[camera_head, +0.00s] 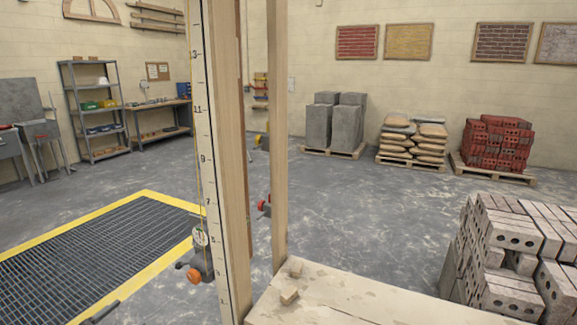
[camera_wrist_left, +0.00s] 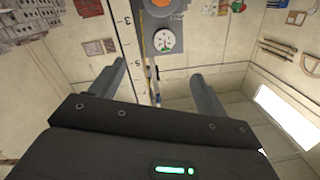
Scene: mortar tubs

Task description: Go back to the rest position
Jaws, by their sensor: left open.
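My left gripper (camera_wrist_left: 158,80) is open in the left wrist view, its two grey fingers apart with nothing held between them. A white dial gauge (camera_wrist_left: 164,40) with an orange knob (camera_wrist_left: 165,4) shows beyond the fingertips, apart from them. In the head view a small dark part of my left gripper (camera_head: 101,312) shows at the bottom edge, left of the post; the rest is out of frame. The dial (camera_head: 200,237) hangs there beside a numbered scale on a wooden post (camera_head: 232,150). My right gripper is in neither view.
A second wooden post (camera_head: 279,130) stands beside the first. A pale bench top (camera_head: 370,305) and stacked grey bricks (camera_head: 505,250) fill the lower right. A yellow-edged floor grate (camera_head: 90,250) lies left. Loaded pallets stand at the back, with open floor before them.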

